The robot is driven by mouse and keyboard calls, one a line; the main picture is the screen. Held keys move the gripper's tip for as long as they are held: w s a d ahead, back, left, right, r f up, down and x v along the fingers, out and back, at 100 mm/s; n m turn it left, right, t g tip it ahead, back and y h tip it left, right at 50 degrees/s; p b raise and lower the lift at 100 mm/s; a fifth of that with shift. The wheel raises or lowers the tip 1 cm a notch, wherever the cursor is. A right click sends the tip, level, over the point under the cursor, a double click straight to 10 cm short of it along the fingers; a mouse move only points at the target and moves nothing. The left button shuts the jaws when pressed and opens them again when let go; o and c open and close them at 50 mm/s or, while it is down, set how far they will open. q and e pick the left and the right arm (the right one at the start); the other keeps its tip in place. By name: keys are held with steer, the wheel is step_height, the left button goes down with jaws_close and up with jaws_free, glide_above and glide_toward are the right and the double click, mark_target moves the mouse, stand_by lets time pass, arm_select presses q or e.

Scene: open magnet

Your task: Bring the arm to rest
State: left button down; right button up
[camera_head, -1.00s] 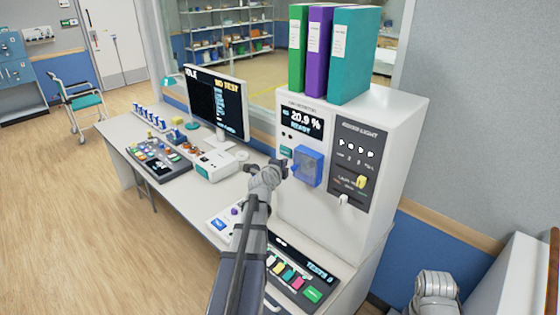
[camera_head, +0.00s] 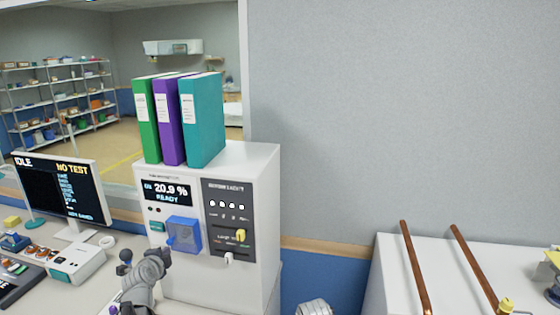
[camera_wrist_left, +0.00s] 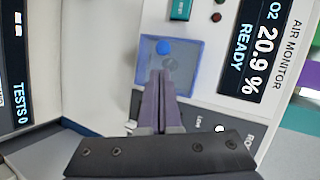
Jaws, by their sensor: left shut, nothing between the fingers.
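My left gripper (camera_head: 165,257) is in front of the white air monitor cabinet (camera_head: 262,190), close to its blue translucent box (camera_head: 184,234). In the left wrist view my left fingers (camera_wrist_left: 160,85) are shut with nothing between them. Whether the fingertips touch the box I cannot tell. A part of my right arm shows at the bottom edge of the head view; its gripper is not visible.
Green, purple and teal binders (camera_head: 205,120) stand on the cabinet. A monitor (camera_head: 62,190) reading "IDLE NO TEST" and a white device (camera_head: 78,262) stand to the left. A white surface with copper rods (camera_head: 415,268) is at the right. Bare wall lies between.

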arm_select(q)
steer(key=s+d+f+n+g+h+b, duration=0.1)
steer(key=s+d+f+g, duration=0.15)
steer(key=d+f, duration=0.45)
steer(key=s+d+f+n+g+h+b, duration=0.1)
steer(key=s+d+f+n+g+h, duration=0.15)
steer(key=d, duration=0.75)
steer(key=s+d+f+g+h+b, duration=0.15)
steer(key=s+d+f, duration=0.3)
steer(key=d, duration=0.45)
steer(key=s+d+f+n+g+y+b, duration=0.1)
steer(key=s+d+f+n+g+y, duration=0.1)
steer(key=s, duration=0.6)
steer(key=s+d+f+n+g+y+b, duration=0.1)
steer(key=s+d+f+n+g+b, duration=0.1)
steer(key=s+d+f+n+g, duration=0.2)
steer(key=s+d+n+g, duration=0.1)
steer(key=s+d, duration=0.2)
steer(key=s, duration=0.1)
steer(key=shift+s+f+y, duration=0.25)
steer(key=shift+y, duration=0.15)
steer(key=shift+w, duration=0.1)
